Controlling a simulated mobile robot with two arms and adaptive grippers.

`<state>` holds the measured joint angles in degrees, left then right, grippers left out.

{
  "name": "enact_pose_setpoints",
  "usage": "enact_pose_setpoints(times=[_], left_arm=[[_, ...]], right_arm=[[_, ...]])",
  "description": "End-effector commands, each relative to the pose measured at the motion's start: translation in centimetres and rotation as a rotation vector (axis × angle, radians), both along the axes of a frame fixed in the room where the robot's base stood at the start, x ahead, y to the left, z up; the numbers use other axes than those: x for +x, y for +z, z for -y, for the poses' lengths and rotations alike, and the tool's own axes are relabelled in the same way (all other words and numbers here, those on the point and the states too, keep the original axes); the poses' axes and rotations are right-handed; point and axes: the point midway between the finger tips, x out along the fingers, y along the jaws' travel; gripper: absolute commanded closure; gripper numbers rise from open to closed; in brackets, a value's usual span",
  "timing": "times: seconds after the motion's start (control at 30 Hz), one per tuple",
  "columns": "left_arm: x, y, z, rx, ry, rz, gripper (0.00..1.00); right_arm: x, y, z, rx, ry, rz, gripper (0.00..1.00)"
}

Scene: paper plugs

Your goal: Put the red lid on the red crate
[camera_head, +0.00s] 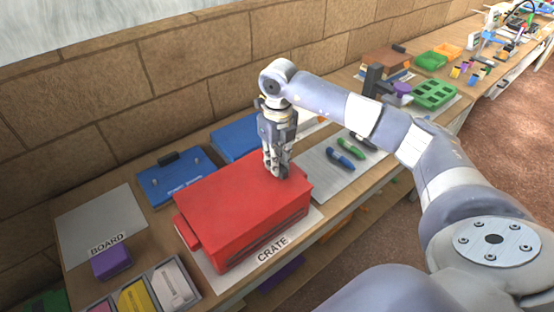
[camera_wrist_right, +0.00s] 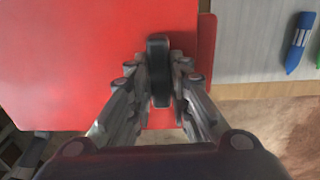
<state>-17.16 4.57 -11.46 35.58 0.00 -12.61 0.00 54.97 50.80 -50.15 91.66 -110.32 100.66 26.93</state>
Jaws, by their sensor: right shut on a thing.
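The red crate (camera_head: 258,238) stands on a white mat labelled CRATE in the head view. The flat red lid (camera_head: 232,199) lies over its top, roughly lined up with it; I cannot tell whether it rests fully or sits slightly above. My right gripper (camera_head: 276,171) points down at the lid's far right part. In the wrist view, my right gripper (camera_wrist_right: 160,85) is shut on the black handle (camera_wrist_right: 158,70) of the lid (camera_wrist_right: 70,65). The fingers hide the handle in the head view. My left gripper is not in view.
A grey BOARD mat (camera_head: 98,222), a purple block (camera_head: 111,262) and a blue lidded box (camera_head: 175,181) are to the left. A mat with blue and green pens (camera_head: 340,158) is to the right. A brick wall (camera_head: 130,90) runs behind.

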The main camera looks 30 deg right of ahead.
Motion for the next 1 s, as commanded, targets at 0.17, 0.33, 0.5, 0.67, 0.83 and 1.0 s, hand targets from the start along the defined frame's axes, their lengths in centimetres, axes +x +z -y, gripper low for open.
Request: enact_pose_setpoints(times=[0.17, 0.33, 0.5, 0.67, 0.83, 1.0], left_arm=[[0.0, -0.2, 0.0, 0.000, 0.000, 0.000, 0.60], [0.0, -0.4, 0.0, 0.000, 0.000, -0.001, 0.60], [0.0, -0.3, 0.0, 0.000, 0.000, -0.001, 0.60], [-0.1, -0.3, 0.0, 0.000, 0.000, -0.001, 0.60], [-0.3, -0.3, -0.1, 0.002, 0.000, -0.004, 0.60], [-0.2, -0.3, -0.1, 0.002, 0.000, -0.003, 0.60]], right_arm=[[0.0, -0.3, 0.0, 0.000, 0.000, 0.000, 1.00], [0.0, -0.5, 0.0, 0.000, 0.000, 0.000, 1.00], [0.0, -0.4, 0.0, 0.000, 0.000, 0.000, 0.59], [0.0, -0.4, 0.0, 0.000, 0.000, 0.000, 0.59], [0.0, -0.1, 0.0, -0.001, 0.000, 0.000, 0.59], [0.1, 2.4, 0.1, 0.000, 0.000, 0.003, 0.59]])
